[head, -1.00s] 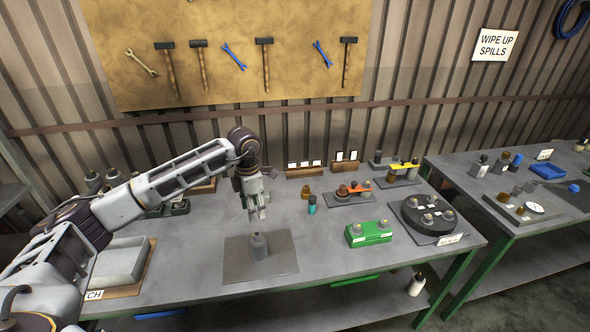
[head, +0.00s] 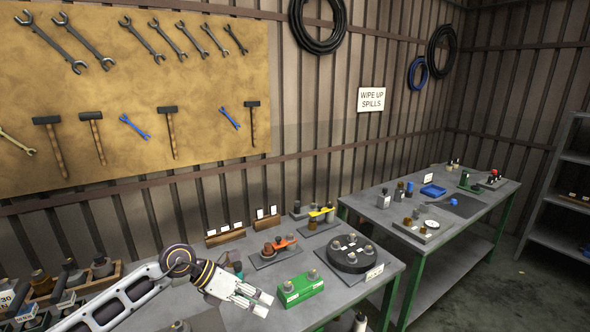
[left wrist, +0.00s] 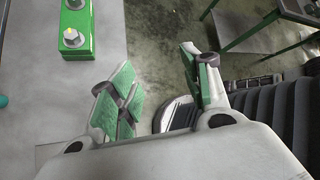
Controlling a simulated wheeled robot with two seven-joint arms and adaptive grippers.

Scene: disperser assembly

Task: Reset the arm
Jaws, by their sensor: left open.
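My left arm comes in from the lower left in the head view. Its gripper (head: 252,299) is above the front part of the grey workbench (head: 352,292), left of the green block (head: 300,288). The gripper is open, with nothing between its fingers. In the left wrist view its green-padded fingers (left wrist: 165,92) are spread apart, with the bench edge and the floor below them. The green block with its metal knobs also shows at the top left there (left wrist: 76,25). My right gripper is not in view.
A round black holder (head: 352,254), an orange-topped part set (head: 278,250) and a yellow-topped set (head: 320,216) stand on the bench. A second bench (head: 458,228) stands to the right across a gap. Dark metal shelves (head: 570,190) are at the far right.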

